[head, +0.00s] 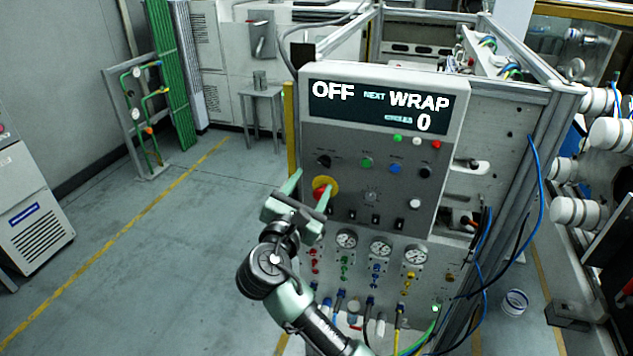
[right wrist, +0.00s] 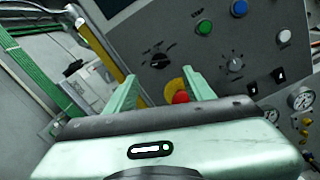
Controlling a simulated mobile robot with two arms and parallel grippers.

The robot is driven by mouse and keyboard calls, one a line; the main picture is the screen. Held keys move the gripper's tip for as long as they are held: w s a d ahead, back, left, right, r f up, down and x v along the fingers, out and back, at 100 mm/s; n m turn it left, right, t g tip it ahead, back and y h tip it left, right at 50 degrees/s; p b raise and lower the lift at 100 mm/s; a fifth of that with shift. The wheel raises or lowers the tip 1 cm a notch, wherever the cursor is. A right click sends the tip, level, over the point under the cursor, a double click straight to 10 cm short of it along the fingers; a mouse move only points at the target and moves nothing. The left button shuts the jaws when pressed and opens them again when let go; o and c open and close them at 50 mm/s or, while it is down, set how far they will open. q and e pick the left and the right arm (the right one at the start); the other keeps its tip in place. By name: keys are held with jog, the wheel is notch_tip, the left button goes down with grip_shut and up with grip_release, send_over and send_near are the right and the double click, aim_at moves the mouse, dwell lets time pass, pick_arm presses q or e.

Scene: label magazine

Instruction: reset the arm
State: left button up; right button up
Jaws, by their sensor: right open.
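My right gripper (head: 308,188) is open in front of the control panel (head: 447,180). Its two pale green fingers point at the panel, and they also show in the right wrist view (right wrist: 160,92). A red mushroom button on a yellow disc (head: 330,185) sits on the panel just beyond the fingertips. In the right wrist view the red button (right wrist: 180,97) appears between the fingers, partly hidden behind the gripper body. I see nothing held in the jaws. Whether a fingertip touches the button or panel I cannot tell. My left gripper is not in view.
The panel display (head: 378,108) reads OFF, NEXT WRAP and 0. A black rotary knob (head: 324,160), coloured buttons and several pressure gauges (head: 381,248) are on the panel. A yellow post (head: 290,130) stands at its left edge. Open floor (head: 150,260) lies to the left.

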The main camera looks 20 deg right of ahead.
jog(key=shift+s+a, duration=0.25)
jog(key=shift+s, duration=0.2)
notch_tip(320, 180, down, 36)
jog(key=s+m+g+y+b, duration=0.2)
jog(key=s+g+y+b, duration=0.1)
jog(key=g+y+b, duration=0.15)
jog(key=s+f+m+g+y+b, duration=0.15)
jog(key=s+f, duration=0.25)
jog(key=f, duration=0.4)
jog(key=s+f+m+g+y, duration=0.1)
jog(key=s+f+m, duration=0.15)
jog(key=f, duration=0.45)
jog(key=s+d+f+m+g+y+b, duration=0.1)
jog(key=s+d+f+m+g+b, duration=0.3)
jog(key=s+f, duration=1)
jog(key=s+d+f+m+g+y, duration=0.15)
jog(key=s+f+m, duration=0.55)
jog(key=s+f, duration=0.7)
jog(key=s+d+m, duration=0.1)
jog(key=s+m, duration=0.1)
jog(key=s, duration=0.6)
jog(key=s+d+f+m+g+b, duration=0.1)
jog(key=s+m, duration=0.2)
jog(key=s, duration=0.5)
jog(key=shift+s+d+f, duration=0.15)
jog(key=shift+s+d, duration=0.05)
jog(key=shift+d, duration=0.15)
